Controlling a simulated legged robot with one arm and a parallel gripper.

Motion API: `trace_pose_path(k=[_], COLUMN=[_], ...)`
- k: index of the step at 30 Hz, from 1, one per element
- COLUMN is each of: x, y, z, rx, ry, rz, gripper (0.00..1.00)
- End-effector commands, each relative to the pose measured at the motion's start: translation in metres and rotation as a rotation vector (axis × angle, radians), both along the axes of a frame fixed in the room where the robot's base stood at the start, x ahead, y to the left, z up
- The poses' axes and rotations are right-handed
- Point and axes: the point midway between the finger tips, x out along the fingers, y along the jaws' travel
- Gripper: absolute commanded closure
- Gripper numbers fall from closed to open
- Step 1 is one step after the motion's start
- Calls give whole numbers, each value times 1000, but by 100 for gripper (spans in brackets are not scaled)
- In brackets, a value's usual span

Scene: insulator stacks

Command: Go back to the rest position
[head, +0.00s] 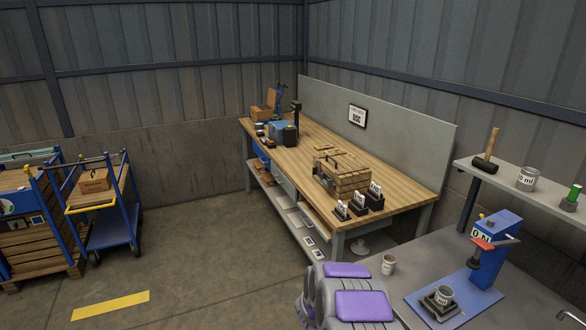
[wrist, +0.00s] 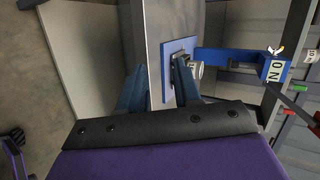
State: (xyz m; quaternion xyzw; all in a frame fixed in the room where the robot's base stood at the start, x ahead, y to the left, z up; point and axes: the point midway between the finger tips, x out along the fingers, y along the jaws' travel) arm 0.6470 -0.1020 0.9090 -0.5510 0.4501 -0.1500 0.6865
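My gripper (wrist: 159,82) shows in the wrist view with its two blue fingers apart and nothing between them. It points toward the grey metal table and the blue base plate of the press. My folded purple and grey arm is at the bottom centre of the head view; the gripper's fingers cannot be made out there. The blue press (head: 495,248), marked "0 N", stands on the grey table (head: 420,268) at the right. A labelled cup (head: 442,296) sits on a dark holder on the press's base. The press also shows in the wrist view (wrist: 240,56).
Another cup (head: 388,264) stands on the grey table. A shelf (head: 530,195) above holds a mallet (head: 486,158), a can (head: 527,178) and a green item. A wooden workbench (head: 315,150) carries a crate (head: 342,173) and boxes. Carts (head: 110,235) are at left; the middle floor is clear.

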Motion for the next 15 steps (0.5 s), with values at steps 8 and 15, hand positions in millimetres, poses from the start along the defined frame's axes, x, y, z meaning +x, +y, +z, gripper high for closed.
trace_pose_path(k=[8,15], x=[27,2], y=[88,155], z=[66,128], rx=[152,160], ry=[151,288], rz=[428,829], gripper=[67,67])
